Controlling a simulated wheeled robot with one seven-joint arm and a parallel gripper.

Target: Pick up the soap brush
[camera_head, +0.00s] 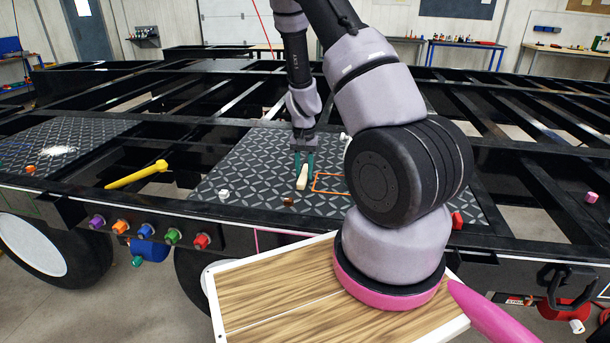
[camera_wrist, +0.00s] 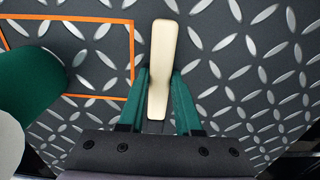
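The soap brush shows as a cream, bar-shaped piece (camera_wrist: 162,62) on the dark diamond-plate panel (camera_head: 240,172); its bristles are not visible. In the head view the cream piece (camera_head: 302,180) stands out just below my gripper (camera_head: 303,165). In the wrist view the green fingers of my gripper (camera_wrist: 160,98) lie one on each side of its near part, close to it. I cannot tell whether they press on it.
An orange rectangle outline (camera_head: 330,175) lies right of the brush on the panel. A green object (camera_wrist: 28,85) is at the wrist view's left edge. A yellow tool (camera_head: 137,174) lies on the frame at left. Small white (camera_head: 223,194) and brown (camera_head: 288,201) pieces lie nearby.

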